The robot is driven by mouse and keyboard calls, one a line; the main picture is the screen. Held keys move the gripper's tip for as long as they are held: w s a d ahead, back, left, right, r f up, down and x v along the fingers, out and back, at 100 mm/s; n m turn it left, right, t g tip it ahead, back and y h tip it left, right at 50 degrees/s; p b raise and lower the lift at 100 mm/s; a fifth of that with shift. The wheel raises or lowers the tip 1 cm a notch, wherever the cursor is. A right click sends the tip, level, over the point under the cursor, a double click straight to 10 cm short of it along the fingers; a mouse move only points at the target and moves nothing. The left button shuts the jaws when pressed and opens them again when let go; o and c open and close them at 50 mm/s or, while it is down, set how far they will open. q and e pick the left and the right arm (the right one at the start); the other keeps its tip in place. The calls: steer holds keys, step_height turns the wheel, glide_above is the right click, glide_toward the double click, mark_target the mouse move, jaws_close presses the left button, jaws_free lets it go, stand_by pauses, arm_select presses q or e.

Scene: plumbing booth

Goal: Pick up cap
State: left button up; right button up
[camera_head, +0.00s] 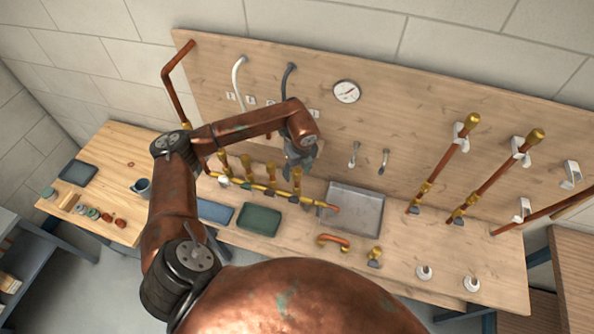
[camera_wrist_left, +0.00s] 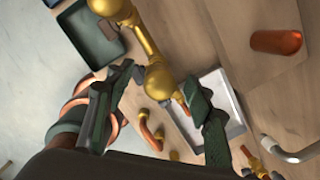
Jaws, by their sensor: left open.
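A brass manifold (camera_head: 258,187) with several upright brass-topped stubs stands along the bench. My left gripper (camera_head: 300,165) is above its right end, fingers pointing down. In the left wrist view the fingers (camera_wrist_left: 160,82) are open and apart. A rounded brass piece (camera_wrist_left: 158,80), joined to a brass bar, lies between and beyond them. I cannot tell whether it is the cap or whether a finger touches it. A copper stub (camera_wrist_left: 275,42) also shows on the wooden board in that view. My forearm hides part of the board. My right gripper is not in view.
A grey metal tray (camera_head: 354,208) is to the right of the manifold. A green tray (camera_head: 259,220) is in front of it. A curved copper pipe (camera_head: 333,240) and a brass fitting (camera_head: 375,256) lie near the front. A gauge (camera_head: 346,91) and tall pipes (camera_head: 445,165) are on the board.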

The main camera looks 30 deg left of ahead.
arm_select(q)
steer(key=shift+f, duration=0.25)
steer(key=shift+c, duration=0.5)
steer(key=c, duration=1.2)
steer(key=shift+r, duration=0.15)
steer(key=shift+r+b, duration=0.45)
steer(key=shift+r, duration=0.05)
steer(key=shift+s+d+r+b, duration=0.4)
steer(key=shift+s+d+r, duration=0.65)
steer(key=shift+s+r, duration=1.4)
steer(key=shift+s+d+r+b, duration=0.35)
steer(key=shift+s+d+r, duration=0.65)
steer(key=shift+s+r, duration=1.4)
steer(key=shift+s+d+r+b, duration=0.4)
steer(key=shift+s+d+r, duration=0.85)
steer(key=shift+r, duration=2.1)
